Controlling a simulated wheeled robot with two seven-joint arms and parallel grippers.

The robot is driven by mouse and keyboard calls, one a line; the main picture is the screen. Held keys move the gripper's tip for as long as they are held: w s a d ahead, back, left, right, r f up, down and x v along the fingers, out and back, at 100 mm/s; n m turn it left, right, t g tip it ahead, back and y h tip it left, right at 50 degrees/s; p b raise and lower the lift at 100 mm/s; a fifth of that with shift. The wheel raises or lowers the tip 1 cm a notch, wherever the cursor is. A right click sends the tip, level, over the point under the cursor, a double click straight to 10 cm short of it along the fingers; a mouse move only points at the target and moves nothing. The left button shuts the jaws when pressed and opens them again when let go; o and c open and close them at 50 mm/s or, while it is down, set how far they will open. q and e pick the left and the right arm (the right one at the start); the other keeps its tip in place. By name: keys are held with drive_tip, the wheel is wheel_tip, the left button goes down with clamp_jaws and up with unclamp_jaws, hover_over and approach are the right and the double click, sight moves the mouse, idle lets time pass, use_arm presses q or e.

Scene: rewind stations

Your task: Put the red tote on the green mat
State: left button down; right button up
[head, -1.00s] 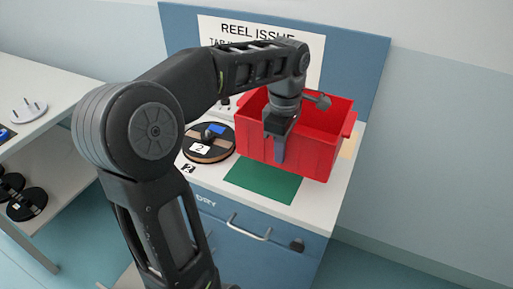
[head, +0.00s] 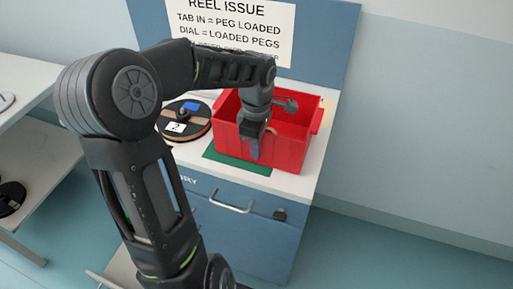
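The red tote (head: 285,153) is an open, upright box on the workbench in the head view. Its base overlaps the green mat (head: 222,158), which shows only as a strip along the tote's left and near side. The tote's right part reaches past the mat. I cannot tell whether its base touches the mat or hangs just above it. My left gripper (head: 256,146) points down at the tote's near wall, with one finger outside it. The other finger is hidden behind the wall; the gripper appears shut on it. My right gripper is out of view.
A reel (head: 184,120) marked 2 with a blue tab lies left of the tote. A sign panel (head: 235,30) stands behind. The blue cabinet (head: 245,215) has a drawer handle below the worktop. A white side table (head: 40,95) stands at left.

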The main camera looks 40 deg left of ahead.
use_arm(q)
drive_tip(key=shift+f, duration=0.1)
drive_tip(key=shift+f, duration=0.2)
drive_tip(key=c, duration=1.6)
unclamp_jaws()
drive_tip(key=shift+c, duration=0.2)
drive_tip(key=shift+r, duration=0.15)
wheel_tip(320, 180, up, 12)
drive_tip(key=shift+r, duration=0.1)
